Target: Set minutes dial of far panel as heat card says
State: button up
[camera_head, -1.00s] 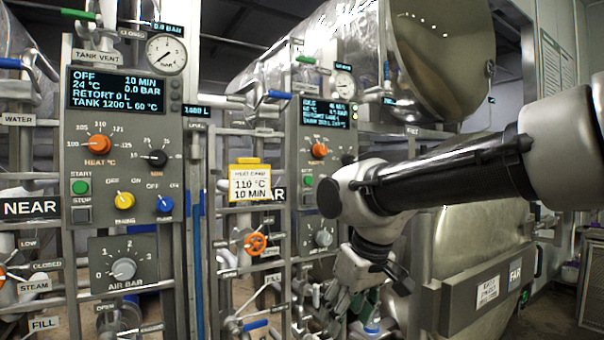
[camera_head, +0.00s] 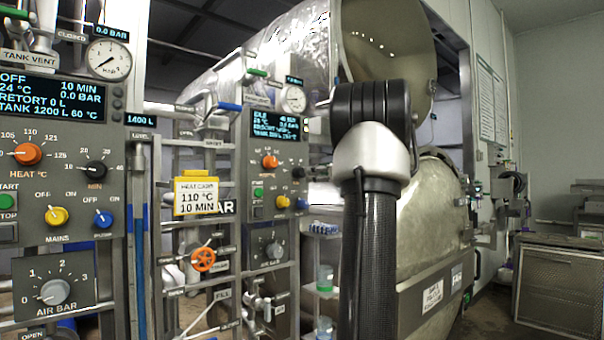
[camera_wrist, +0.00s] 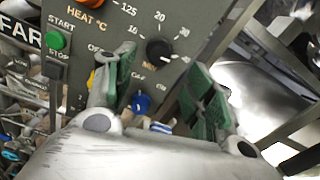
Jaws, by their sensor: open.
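The far panel (camera_head: 258,215) stands mid-picture in the head view, its small screen (camera_head: 275,126) too blurred to read surely. Its black minutes dial (camera_head: 298,172) is right of an orange heat dial (camera_head: 270,161). In the wrist view the minutes dial (camera_wrist: 158,50) shows a scale from 10 to 40; its pointer is unclear. My gripper (camera_wrist: 160,62) is open and empty, its green-padded fingers either side of the dial in the picture; contact does not show. My arm hides the gripper in the head view. The yellow heat card (camera_head: 196,197) reads 110 °C, 10 MIN.
The near panel (camera_head: 60,150) with similar dials is at the left. Below the far minutes dial is a blue switch (camera_wrist: 141,104). An orange valve wheel (camera_head: 203,260) and pipes stand between the panels. A steel retort vessel (camera_head: 432,225) is right of the far panel.

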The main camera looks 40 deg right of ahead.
aim_at(303, 172)
jog(key=w+m, duration=0.1)
jog(key=w, duration=0.3)
jog(key=w+m, duration=0.1)
jog(key=w, duration=0.3)
jog(key=shift+a+r, duration=0.1)
jog(key=c, duration=1)
